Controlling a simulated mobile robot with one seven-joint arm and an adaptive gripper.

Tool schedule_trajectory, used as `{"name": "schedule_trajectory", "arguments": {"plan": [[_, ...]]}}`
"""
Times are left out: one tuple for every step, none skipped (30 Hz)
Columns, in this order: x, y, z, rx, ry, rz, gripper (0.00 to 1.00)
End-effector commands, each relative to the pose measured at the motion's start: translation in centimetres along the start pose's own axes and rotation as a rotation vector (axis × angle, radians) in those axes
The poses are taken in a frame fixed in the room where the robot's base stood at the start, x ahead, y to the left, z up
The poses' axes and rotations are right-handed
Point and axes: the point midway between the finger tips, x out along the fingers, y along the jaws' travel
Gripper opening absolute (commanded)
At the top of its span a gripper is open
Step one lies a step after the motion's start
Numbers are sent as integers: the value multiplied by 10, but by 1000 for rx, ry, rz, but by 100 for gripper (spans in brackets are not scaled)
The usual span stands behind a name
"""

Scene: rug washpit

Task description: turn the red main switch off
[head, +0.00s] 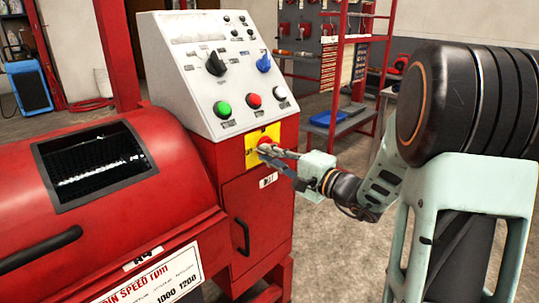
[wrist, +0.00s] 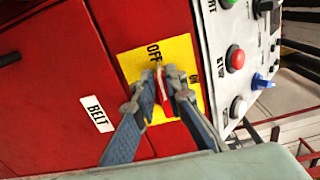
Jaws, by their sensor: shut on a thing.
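The red main switch (wrist: 159,95) sits on a yellow plate (wrist: 131,62) on the red cabinet front. In the wrist view its handle is between the two fingers of my gripper (wrist: 163,88), which is shut on it. The word OFF shows on the plate; another label beside the right finger is partly hidden. In the head view the yellow plate (head: 253,157) is below the sloped control panel, and my gripper (head: 268,151) reaches it from the right. My fingers cover most of the switch there, and I cannot tell exactly where its handle points.
The grey control panel (head: 202,60) above carries green, red and white buttons and a blue knob (head: 264,62). A cabinet door with a black handle (head: 242,237) lies below. The red spin drum (head: 60,200) is at the left. A red shelf rack (head: 345,75) stands behind.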

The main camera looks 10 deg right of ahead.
Motion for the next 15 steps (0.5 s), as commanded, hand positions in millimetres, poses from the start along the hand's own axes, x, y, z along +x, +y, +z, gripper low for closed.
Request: {"name": "schedule_trajectory", "arguments": {"plan": [[0,1,0,-9,0,0,0],[0,1,0,-16,0,0,0],[0,1,0,-23,0,0,0],[0,1,0,-27,0,0,0],[0,1,0,-30,0,0,0],[0,1,0,-33,0,0,0],[0,1,0,-35,0,0,0],[0,1,0,-36,0,0,0],[0,1,0,-37,0,0,0],[0,1,0,-38,0,0,0],[0,2,0,-38,0,0,0],[0,2,0,-38,0,0,0],[0,2,0,-38,0,0,0],[0,2,0,-38,0,0,0],[0,2,0,-38,0,0,0]]}}
